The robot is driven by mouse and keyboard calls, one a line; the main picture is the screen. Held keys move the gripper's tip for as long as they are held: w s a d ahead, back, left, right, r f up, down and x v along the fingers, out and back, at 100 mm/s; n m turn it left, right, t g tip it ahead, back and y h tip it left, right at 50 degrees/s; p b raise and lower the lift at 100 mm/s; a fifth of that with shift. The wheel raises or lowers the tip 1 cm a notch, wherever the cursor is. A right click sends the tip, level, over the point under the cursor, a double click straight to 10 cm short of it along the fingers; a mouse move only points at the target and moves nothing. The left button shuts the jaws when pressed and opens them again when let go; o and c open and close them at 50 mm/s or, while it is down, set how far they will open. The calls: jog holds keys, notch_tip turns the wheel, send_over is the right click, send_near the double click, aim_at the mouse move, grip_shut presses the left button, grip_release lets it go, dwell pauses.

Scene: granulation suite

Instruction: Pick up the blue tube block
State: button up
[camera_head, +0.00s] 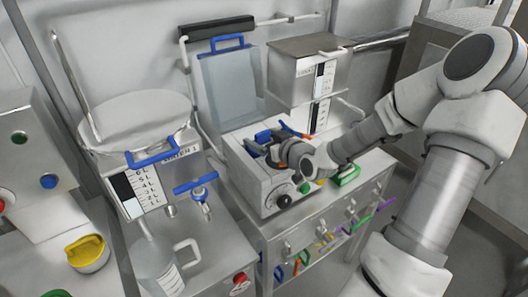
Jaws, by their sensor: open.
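A small blue block (263,137), which looks like the blue tube block, is at the top of the grey machine with the dials (262,190), in the middle of the view. My gripper (268,153) reaches in from the right, just in front of and below the blue block. Its dark fingers are open and partly blend with the machine's top. I cannot tell whether they touch the block. The block's lower part is hidden by the gripper.
A clear panel with a blue handle (228,42) stands behind. A steel hopper (310,75) stands behind right. A green-handled piece (346,175) is right of my wrist. A water tank (135,125) and jug (158,268) are left.

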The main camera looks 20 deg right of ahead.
jog(key=shift+w, duration=0.15)
grip_shut()
dwell(0.4)
jog(key=shift+r, duration=0.1)
